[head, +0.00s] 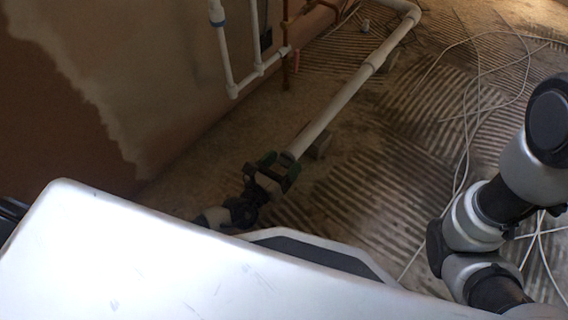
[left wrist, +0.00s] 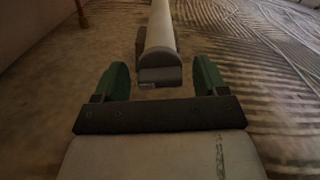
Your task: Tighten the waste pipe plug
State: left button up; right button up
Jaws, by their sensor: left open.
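The white waste pipe (head: 335,108) runs along the floor from the far corner toward me. Its near end carries a grey plug (left wrist: 160,76), which shows best in the left wrist view. My left gripper (head: 280,166), with green finger pads, is at this near end. In the left wrist view the pads stand apart, one to each side of the plug, with a visible gap on both sides. The gripper is open, and the plug is at about fingertip level between the pads. My right arm shows at the right of the head view, but its gripper is out of view.
Thin white pipes (head: 225,55) and copper pipes (head: 286,40) come down the partly plastered wall (head: 150,75) at the left. Loose white cables (head: 467,125) lie on the ridged floor (head: 370,190) at the right. A small block (head: 319,145) sits under the waste pipe.

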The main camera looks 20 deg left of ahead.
pick_arm(q)
jog(key=shift+w+d, duration=0.1)
jog(key=shift+w, duration=0.3)
jog(key=shift+c, duration=0.4)
jog(key=c, duration=0.8)
